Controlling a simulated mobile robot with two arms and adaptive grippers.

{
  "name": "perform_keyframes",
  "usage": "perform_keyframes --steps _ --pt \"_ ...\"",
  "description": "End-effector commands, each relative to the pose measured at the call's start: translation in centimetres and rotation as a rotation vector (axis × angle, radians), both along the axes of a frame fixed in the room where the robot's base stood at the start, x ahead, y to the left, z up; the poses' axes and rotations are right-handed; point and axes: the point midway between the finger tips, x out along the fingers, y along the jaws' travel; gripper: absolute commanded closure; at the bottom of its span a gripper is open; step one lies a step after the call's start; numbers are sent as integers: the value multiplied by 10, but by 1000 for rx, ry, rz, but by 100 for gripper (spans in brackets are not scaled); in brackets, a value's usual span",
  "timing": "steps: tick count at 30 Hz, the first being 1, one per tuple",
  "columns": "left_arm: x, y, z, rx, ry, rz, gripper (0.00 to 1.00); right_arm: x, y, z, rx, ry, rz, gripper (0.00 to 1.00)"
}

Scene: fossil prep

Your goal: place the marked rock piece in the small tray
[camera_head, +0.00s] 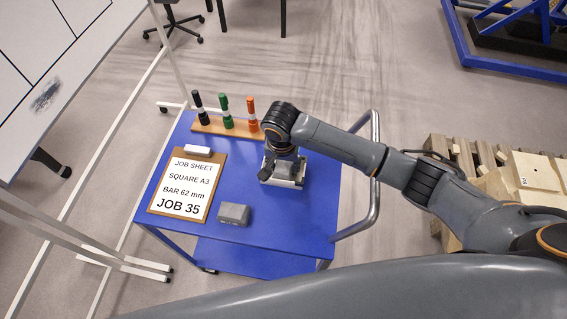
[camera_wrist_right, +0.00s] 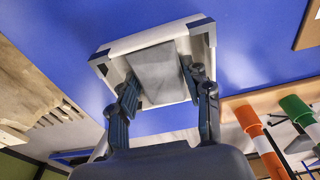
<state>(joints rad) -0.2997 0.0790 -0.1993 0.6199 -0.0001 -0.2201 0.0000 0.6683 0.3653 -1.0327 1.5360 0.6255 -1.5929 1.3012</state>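The small tray (camera_head: 299,182) is a pale, shallow square tray with dark corners on the blue cart. It also shows in the wrist view (camera_wrist_right: 203,48). A grey rock piece (camera_wrist_right: 157,70) lies within the tray's outline there; I see no mark on its visible face. My right gripper (camera_wrist_right: 164,86) points down over the tray, one finger at each side of the piece, and looks closed on it. In the head view the right gripper (camera_head: 272,166) hides part of the tray. A second grey block (camera_head: 233,214) lies on the cart nearer me. My left gripper is not in view.
On the blue cart (camera_head: 285,232) are a clipboard job sheet (camera_head: 184,187) reading "SQUARE A3, BAR 62 mm, JOB 35" and a wooden holder (camera_head: 212,127) with black, green and orange markers. A metal handle (camera_head: 374,190) borders the right side. A whiteboard stands left, a pallet right.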

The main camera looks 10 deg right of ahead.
Motion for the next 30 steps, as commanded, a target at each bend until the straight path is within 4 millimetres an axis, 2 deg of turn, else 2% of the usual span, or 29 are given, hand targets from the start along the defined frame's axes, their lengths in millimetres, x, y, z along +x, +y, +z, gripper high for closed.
perform_keyframes --steps 1,2,14,17,27,30 --pt "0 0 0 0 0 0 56 0 0 0 0 0 0 37" --pt "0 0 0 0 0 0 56 0 0 0 0 0 0 31" --pt "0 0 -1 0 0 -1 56 0 0 5 0 0 1 31" --pt "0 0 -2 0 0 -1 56 -1 1 18 2 -1 1 31" --pt "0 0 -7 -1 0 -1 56 -9 5 89 3 -3 1 31" --pt "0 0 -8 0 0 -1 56 -11 6 105 2 -2 0 31"
